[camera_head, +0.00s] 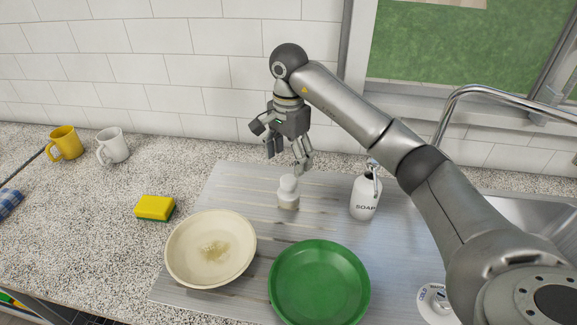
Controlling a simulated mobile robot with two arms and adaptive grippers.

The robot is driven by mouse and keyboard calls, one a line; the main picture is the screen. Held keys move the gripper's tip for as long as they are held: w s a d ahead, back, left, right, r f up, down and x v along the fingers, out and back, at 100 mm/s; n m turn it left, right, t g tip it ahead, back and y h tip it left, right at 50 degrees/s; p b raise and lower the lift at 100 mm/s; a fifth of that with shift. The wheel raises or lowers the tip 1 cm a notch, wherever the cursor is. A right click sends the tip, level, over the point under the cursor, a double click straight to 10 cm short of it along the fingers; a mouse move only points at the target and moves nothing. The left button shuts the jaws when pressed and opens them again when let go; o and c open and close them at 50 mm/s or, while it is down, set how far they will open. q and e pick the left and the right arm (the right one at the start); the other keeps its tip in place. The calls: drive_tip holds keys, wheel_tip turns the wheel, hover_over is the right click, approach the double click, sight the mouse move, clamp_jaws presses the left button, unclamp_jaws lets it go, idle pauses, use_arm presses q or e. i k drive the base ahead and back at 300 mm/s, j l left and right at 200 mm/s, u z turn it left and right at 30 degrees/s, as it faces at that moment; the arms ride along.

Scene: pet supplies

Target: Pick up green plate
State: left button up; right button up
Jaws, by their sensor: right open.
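The green plate (320,284) lies on the metal drainboard (240,189) at the bottom middle of the head view, its near edge close to the frame's bottom. It looks empty. My right gripper (288,160) is open and empty, pointing down above the back of the drainboard. It is well behind the plate and apart from it. A small white object (288,192) stands below the fingers; I cannot tell whether they touch it. My left gripper is not in view.
A cream bowl (185,246) with a brownish stain sits left of the plate. A soap bottle (364,198) stands behind it to the right. A yellow-green sponge (155,207), a yellow mug (66,143) and a white mug (113,146) are at left. The faucet (470,92) and sink are at right.

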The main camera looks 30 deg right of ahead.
sight(313, 281)
drive_tip(key=k+j, duration=0.5)
drive_tip(key=k, duration=0.2)
drive_tip(key=k+j, duration=0.5)
drive_tip(key=k, duration=0.15)
